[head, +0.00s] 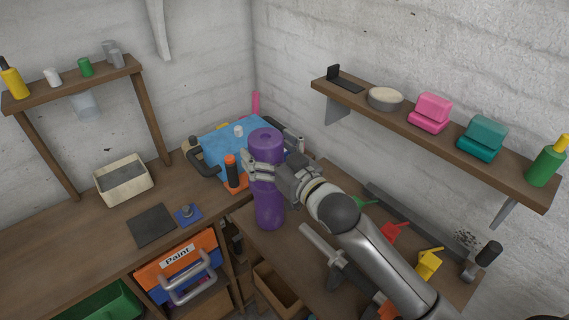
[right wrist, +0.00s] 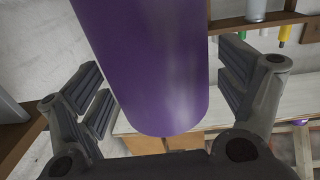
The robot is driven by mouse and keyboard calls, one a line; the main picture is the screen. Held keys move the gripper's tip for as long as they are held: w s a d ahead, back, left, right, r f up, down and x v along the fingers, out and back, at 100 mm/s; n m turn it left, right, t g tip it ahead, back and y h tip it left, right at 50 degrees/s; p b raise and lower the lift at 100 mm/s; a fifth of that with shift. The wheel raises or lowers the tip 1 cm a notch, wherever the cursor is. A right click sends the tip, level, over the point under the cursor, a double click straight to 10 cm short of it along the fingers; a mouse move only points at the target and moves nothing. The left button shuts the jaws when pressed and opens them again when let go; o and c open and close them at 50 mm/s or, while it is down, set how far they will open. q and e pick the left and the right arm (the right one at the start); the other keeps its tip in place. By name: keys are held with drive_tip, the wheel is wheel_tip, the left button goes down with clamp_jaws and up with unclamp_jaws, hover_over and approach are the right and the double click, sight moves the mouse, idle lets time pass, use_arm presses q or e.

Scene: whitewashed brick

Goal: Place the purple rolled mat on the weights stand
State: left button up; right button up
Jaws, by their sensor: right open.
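The purple rolled mat (head: 269,208) stands roughly upright at the corner where the workbenches meet. My right gripper (head: 262,172) reaches it from the right, with its fingers around the mat's upper part. In the right wrist view the mat (right wrist: 150,60) lies between the open fingers of the gripper (right wrist: 165,98), with a gap showing on both sides. I cannot pick out a weights stand for certain in either view. My left gripper is not in view.
A blue toolbox-like object (head: 225,145) and an orange-topped black bottle (head: 232,172) stand just left of the mat. A wall shelf (head: 400,122) with pink and teal boxes runs above my right arm. The left bench (head: 75,235) has free room.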

drive_tip(key=b+v, duration=0.2)
drive_tip(key=v, duration=0.9)
drive_tip(key=shift+s+b, duration=0.2)
drive_tip(key=shift+b, duration=0.2)
drive_tip(key=shift+f, duration=0.1)
